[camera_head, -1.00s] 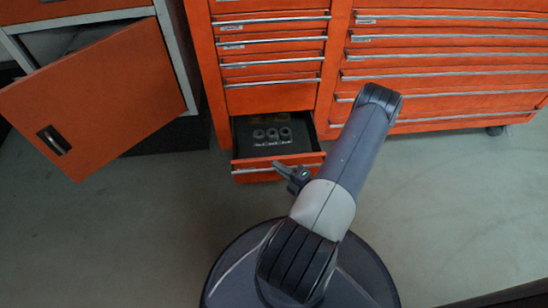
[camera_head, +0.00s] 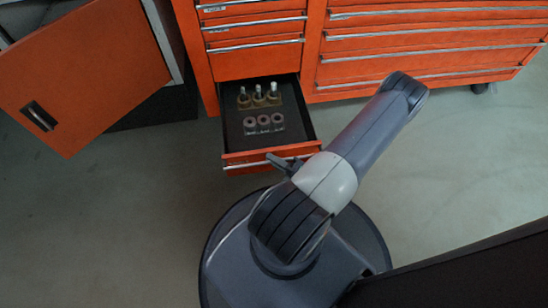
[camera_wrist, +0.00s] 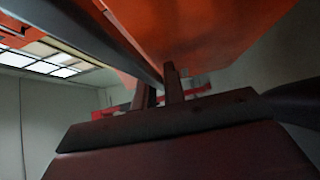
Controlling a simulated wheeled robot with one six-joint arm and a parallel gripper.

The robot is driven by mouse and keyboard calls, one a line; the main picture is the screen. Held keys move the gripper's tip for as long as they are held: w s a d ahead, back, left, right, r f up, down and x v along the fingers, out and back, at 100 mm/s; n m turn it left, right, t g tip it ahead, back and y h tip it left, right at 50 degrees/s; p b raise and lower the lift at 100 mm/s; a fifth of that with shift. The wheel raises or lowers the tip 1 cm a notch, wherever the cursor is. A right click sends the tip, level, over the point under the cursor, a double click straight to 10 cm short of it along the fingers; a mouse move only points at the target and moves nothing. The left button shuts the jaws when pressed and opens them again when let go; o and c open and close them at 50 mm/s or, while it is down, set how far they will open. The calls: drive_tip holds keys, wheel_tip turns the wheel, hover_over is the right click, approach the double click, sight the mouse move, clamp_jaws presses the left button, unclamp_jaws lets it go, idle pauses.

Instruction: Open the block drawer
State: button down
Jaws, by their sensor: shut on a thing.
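The block drawer (camera_head: 235,158) is the lowest drawer in the cabinet's narrow left column. It stands well pulled out, with its dark inside showing. In it are a row of tan blocks with metal pins (camera_head: 258,99) at the back and a row of small round-topped pieces (camera_head: 264,124) in front. My gripper (camera_head: 281,162) is at the right part of the drawer's silver handle (camera_head: 240,166), shut on it. In the wrist view the two fingers (camera_wrist: 161,86) stand at the end of the long grey handle bar (camera_wrist: 105,42), below the orange drawer front.
The orange cabinet (camera_head: 250,65) has shut drawers above and a wide bank (camera_head: 400,62) to the right. An orange door (camera_head: 90,75) hangs open at the left. The grey floor (camera_head: 120,220) is clear at the left and right.

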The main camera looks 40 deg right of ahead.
drive_tip(key=c, duration=1.5)
unclamp_jaws()
drive_tip(key=shift+s+d+p, duration=0.35)
drive_tip(key=shift+s+p, duration=0.05)
drive_tip(key=shift+s, duration=1.4)
drive_tip(key=shift+s+d+p, duration=0.35)
drive_tip(key=shift+s+p, duration=0.05)
drive_tip(key=shift+s, duration=1.35)
drive_tip(key=shift+s+d+p, duration=0.35)
drive_tip(key=shift+s+p, duration=0.05)
drive_tip(key=shift+s, duration=1.4)
drive_tip(key=shift+w, duration=0.1)
drive_tip(key=shift+w+a+b, duration=0.35)
drive_tip(key=shift+w+b, duration=0.05)
drive_tip(key=shift+w, duration=1.35)
drive_tip(key=shift+w+a+b, duration=0.35)
drive_tip(key=shift+w+b, duration=0.05)
drive_tip(key=shift+w, duration=1.35)
drive_tip(key=shift+w+a+b, duration=0.35)
drive_tip(key=shift+w+b, duration=0.05)
drive_tip(key=shift+w, duration=1.35)
